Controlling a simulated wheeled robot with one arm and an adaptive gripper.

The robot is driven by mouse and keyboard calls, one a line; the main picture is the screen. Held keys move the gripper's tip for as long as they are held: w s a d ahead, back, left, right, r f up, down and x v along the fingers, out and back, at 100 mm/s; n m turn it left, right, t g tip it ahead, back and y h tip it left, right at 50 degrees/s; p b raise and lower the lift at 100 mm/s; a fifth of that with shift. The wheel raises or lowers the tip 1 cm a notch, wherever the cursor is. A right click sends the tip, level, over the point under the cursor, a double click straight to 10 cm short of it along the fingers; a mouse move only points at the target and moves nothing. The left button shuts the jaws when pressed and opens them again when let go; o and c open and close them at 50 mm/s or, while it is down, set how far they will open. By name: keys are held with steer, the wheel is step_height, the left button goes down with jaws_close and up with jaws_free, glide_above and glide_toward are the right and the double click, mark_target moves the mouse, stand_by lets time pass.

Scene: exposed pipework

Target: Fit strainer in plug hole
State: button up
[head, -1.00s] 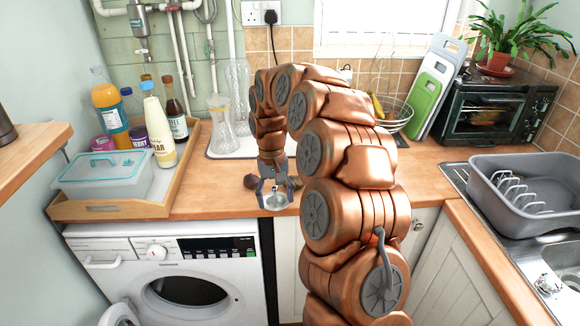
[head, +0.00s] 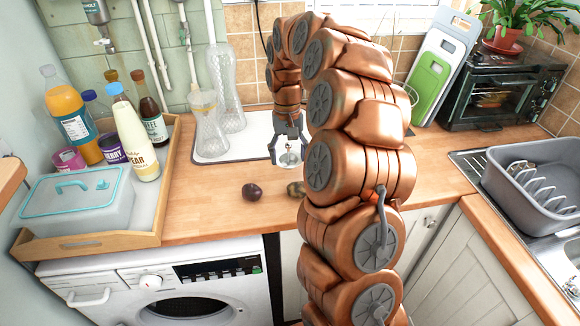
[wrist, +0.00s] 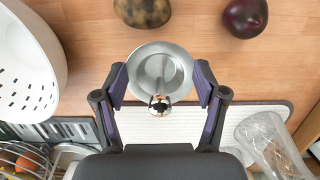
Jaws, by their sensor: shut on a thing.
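My gripper (head: 288,152) holds the metal strainer (head: 289,159) above the wooden worktop, near the white draining mat. In the wrist view my gripper (wrist: 161,82) has a finger on each side of the round, shallow strainer (wrist: 176,76). The strainer's small knob shows toward the palm. The steel sink (head: 559,240) is at the far right of the head view, partly cut off by the picture edge. A small metallic detail shows low in it, but I cannot tell whether it is the plug hole.
A dark round vegetable (head: 252,191) and a mottled one (head: 295,189) lie on the worktop (head: 215,205). Glass vases (head: 207,122) stand on the white mat (head: 258,128). A bottle tray (head: 165,185) is at left. A grey dish rack (head: 530,180) stands over the sink.

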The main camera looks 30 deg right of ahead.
steer(key=shift+f+p, duration=0.65)
steer(key=shift+f, duration=1.95)
steer(key=shift+f, duration=0.15)
steer(key=o, duration=1.1)
steer(key=r+b, duration=0.1)
steer(key=r, duration=0.2)
steer(key=w+r+b, duration=0.1)
steer(key=r, duration=0.3)
steer(key=r+b, duration=0.1)
steer(key=r, duration=0.3)
steer(key=shift+w+d+r, duration=0.15)
steer(key=shift+w+d, duration=0.1)
steer(key=shift+d, duration=0.15)
steer(key=shift+r, duration=0.45)
